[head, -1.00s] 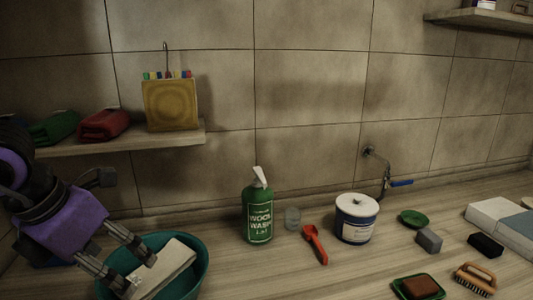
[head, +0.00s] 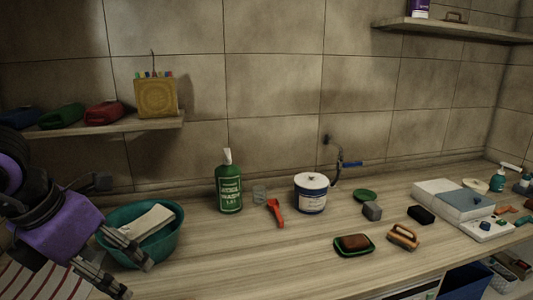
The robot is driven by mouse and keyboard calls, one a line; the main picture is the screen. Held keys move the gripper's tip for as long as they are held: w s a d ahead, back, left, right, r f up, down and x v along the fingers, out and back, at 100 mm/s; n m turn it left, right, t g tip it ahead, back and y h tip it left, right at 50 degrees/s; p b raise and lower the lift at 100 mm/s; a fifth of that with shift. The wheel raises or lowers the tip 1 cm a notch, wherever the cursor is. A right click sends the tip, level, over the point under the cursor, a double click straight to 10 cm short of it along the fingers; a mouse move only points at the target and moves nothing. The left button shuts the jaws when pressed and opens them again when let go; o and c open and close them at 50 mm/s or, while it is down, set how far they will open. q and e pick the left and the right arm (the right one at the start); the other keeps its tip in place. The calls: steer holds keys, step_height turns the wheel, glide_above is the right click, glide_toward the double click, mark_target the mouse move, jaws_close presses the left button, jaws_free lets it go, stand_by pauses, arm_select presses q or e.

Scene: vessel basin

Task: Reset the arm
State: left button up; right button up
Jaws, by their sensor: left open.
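My left gripper (head: 137,278) is at the lower left of the head view, purple and black with two grey fingers. Its fingers are spread with nothing between them. They show just in front of the teal basin (head: 170,246), and the upper finger overlaps the basin's near side in the picture. A cream folded cloth or slab (head: 147,223) lies tilted in the basin, leaning on its rim. My right gripper is out of view.
A green wood wash bottle (head: 229,190), a red scoop (head: 275,212) and a white-and-blue tub (head: 311,194) stand right of the basin. A shelf (head: 150,123) hangs above it. A soap dish (head: 354,246) and a brush (head: 403,237) lie farther right. The front-middle counter is clear.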

arm_select(q)
steer(key=s+d+f+n+h, duration=0.1)
steer(key=d+f+n+h, duration=0.15)
steer(key=d+h, duration=0.25)
steer(key=s+d+f+n+t+h+p, duration=0.1)
steer(key=d+f+n+h, duration=0.1)
steer(key=d+n+h, duration=0.3)
steer(key=s+d+f+n+h, duration=0.1)
steer(key=d+f+h, duration=0.1)
steer(key=d+h, duration=0.3)
steer(key=s+a+f+n+t+y, duration=0.1)
steer(key=a+f+n+t+y, duration=0.25)
steer(key=f+n, duration=0.4)
steer(key=a+f+n+t+y+p, duration=0.1)
steer(key=a+f+n+t+y, duration=0.3)
steer(key=f+n, duration=0.35)
steer(key=s+a+f+n+t+y, duration=0.1)
steer(key=a+f+n+t+y, duration=0.2)
steer(key=f+n+y, duration=0.45)
steer(key=s+d+f+n+g+y, duration=0.1)
steer(key=s+f+n+g, duration=0.6)
steer(key=s+f, duration=1)
steer(key=shift+s+d+n+p, duration=0.35)
steer(key=shift+s+d+n, duration=0.4)
steer(key=shift+n, duration=0.35)
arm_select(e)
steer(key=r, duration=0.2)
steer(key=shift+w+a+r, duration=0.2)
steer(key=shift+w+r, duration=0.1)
